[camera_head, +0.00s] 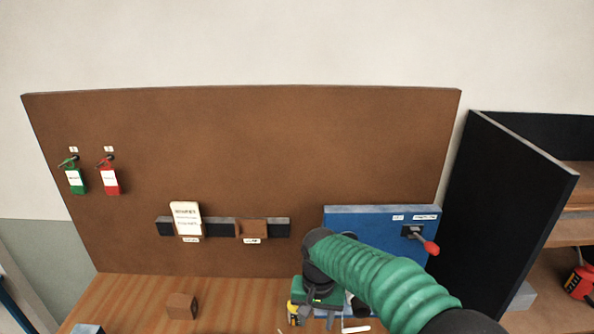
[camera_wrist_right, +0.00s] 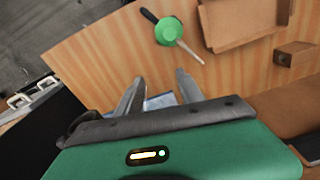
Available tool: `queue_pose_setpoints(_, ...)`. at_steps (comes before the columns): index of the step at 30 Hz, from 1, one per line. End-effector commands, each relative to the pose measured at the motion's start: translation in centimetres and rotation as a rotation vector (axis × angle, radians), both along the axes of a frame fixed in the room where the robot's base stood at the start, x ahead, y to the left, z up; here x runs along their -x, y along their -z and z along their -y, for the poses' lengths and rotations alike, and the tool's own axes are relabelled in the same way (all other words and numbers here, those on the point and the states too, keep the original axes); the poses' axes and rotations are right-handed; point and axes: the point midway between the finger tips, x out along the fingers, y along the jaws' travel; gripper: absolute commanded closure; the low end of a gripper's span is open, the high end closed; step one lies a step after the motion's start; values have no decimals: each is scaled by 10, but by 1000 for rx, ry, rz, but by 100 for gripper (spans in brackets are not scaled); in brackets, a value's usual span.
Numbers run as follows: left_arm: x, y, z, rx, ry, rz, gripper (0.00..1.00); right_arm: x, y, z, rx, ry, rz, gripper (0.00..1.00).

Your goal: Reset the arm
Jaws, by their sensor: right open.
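My right arm with its green ribbed sleeve (camera_head: 385,280) reaches in from the lower right of the head view. Its gripper (camera_head: 320,308) hangs over the wooden table (camera_head: 235,295), in front of the brown board, with its tips not clear there. In the right wrist view, the two grey fingers of this gripper (camera_wrist_right: 160,84) stand apart with no object held between them. A bluish-white item shows behind the fingers, partly hidden. A round green object (camera_wrist_right: 168,31) with a thin pale stick lies on the table beyond the fingertips. My left gripper is not in view.
The brown board (camera_head: 240,150) carries a green tag (camera_head: 75,181), a red tag (camera_head: 109,181) and a white card (camera_head: 185,219). A blue panel (camera_head: 365,219) with a red-handled lever (camera_head: 430,247) stands behind my arm. A black partition (camera_head: 500,215) is at right. A brown block (camera_head: 181,306) sits left.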

Motion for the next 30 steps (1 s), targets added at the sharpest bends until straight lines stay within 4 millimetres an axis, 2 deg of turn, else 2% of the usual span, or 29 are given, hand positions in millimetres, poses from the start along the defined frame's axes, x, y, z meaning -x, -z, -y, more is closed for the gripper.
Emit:
queue_pose_setpoints(5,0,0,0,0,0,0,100,28,8,39,3,-49,37,55)
queue_pose_setpoints(8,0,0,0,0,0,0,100,52,15,65,4,-78,61,55)
queue_pose_setpoints(12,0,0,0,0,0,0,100,98,29,105,9,-116,104,55)
queue_pose_setpoints(15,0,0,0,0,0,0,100,133,39,128,15,-136,134,55)
queue_pose_setpoints(20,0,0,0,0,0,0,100,189,55,155,28,-155,175,55)
queue_pose_setpoints(21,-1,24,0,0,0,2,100,187,80,154,29,-161,179,55)
queue_pose_setpoints(24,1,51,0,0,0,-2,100,186,106,154,27,-161,175,55)
queue_pose_setpoints(28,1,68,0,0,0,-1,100,186,123,153,27,-161,174,55)
queue_pose_setpoints(30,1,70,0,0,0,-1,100,185,125,153,27,-161,174,55)
